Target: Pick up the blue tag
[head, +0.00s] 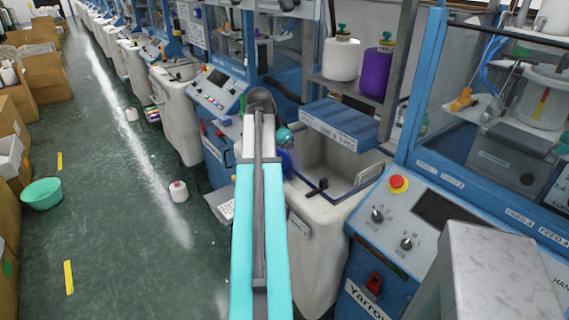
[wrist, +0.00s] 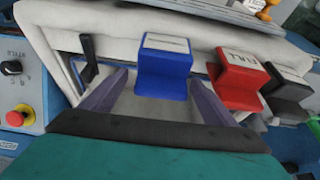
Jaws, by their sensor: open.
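The blue tag (wrist: 163,76) hooks over the rim of a pale bin (wrist: 60,20) in the wrist view, with a white label on top. My gripper (wrist: 158,80) is open, with one purple-grey finger on each side of the blue tag. Neither finger appears to touch it. In the head view my arm reaches over the bin (head: 318,215) and mostly hides my gripper and the tags.
A red tag (wrist: 239,80) labelled FULL hangs just right of the blue one, close to the right finger. A black tag (wrist: 287,92) hangs farther right. A black clip (wrist: 88,55) is on the left. A control panel (head: 415,220) stands right of the bin.

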